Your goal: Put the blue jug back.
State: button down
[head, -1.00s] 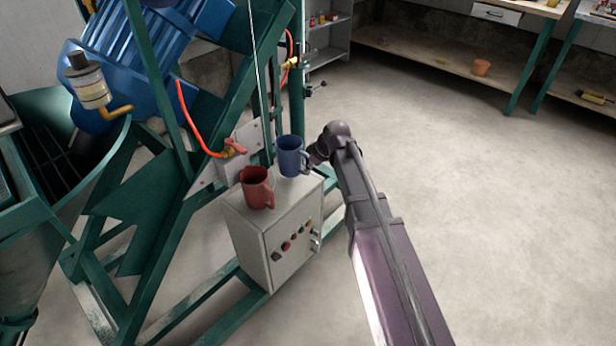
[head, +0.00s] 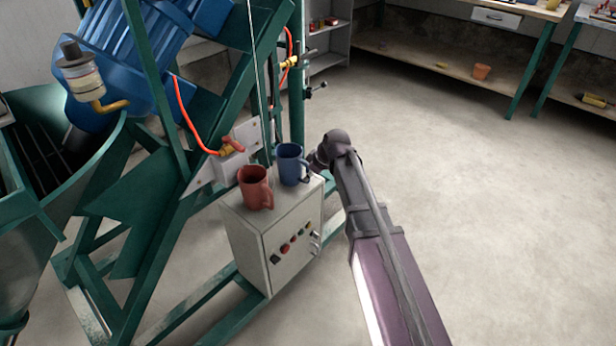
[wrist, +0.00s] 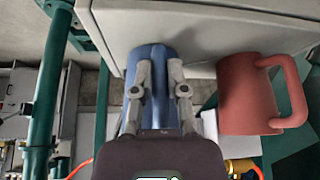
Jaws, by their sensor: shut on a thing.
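The blue jug (head: 290,166) is upright at the back right of the top of the grey control box (head: 245,236). Its base looks to be at the box top, but I cannot tell whether it touches. My gripper (wrist: 159,82) is shut on the blue jug (wrist: 160,58) in the wrist view, one finger on each side. In the head view my arm comes in from the right and the fingers are mostly hidden. A red jug (head: 255,187) stands on the box just left of the blue jug, and it also shows at the right of the wrist view (wrist: 246,95).
A green steel frame (head: 161,220) with a blue motor (head: 150,45) stands left of and behind the box. A red hose (head: 190,118) hangs close behind the jugs. The floor (head: 470,220) to the right is open, with workbenches at the back.

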jog(key=shift+f, duration=0.1)
jog(key=c, duration=0.7)
grip_release()
jog(key=shift+o, duration=0.2)
jog(key=p+v, duration=1)
jog(key=v, duration=0.2)
jog(key=shift+p, duration=0.35)
jog(key=shift+s, duration=0.1)
jog(key=s+d+f+m+g+h, duration=0.2)
jog(key=s+d+m+h, duration=0.2)
jog(key=s+d+m, duration=0.8)
jog(key=s+d, duration=0.4)
jog(key=s, duration=0.2)
jog(key=shift+d+g+h, duration=0.2)
jog(key=shift+g+h, duration=0.2)
jog(key=shift+s, duration=0.1)
